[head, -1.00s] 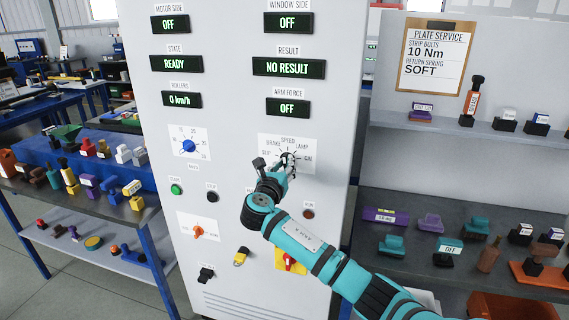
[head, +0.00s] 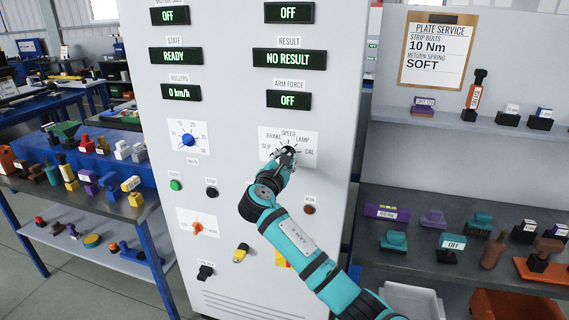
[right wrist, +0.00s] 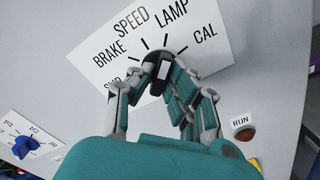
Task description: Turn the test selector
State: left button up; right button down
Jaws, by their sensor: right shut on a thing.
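The test selector (right wrist: 157,66) is a black knob with a pale mark on a white dial plate (head: 307,141) on the grey cabinet. Its labels read SLIP, BRAKE, SPEED, LAMP and CAL. My right gripper (head: 285,157) is at the knob and hides much of it in the head view. In the right wrist view, its fingers (right wrist: 160,78) close around the knob from both sides, below the labels. Which label the knob points at is hard to tell; it leans toward the upper side, around SPEED and LAMP. My left gripper is not in view.
The RUN button (head: 309,209) is below the selector, close to my right arm. A blue rollers knob (head: 188,141), a green button (head: 175,185), a black button (head: 211,193) and an orange knob (head: 198,229) share the panel. Shelves with small parts stand on both sides.

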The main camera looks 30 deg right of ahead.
jog(key=shift+f+m+b, duration=0.1)
jog(key=shift+m+b, duration=1.7)
jog(key=shift+m, duration=1.4)
jog(key=c, duration=1.3)
grip_release()
jog(key=v, duration=1.2)
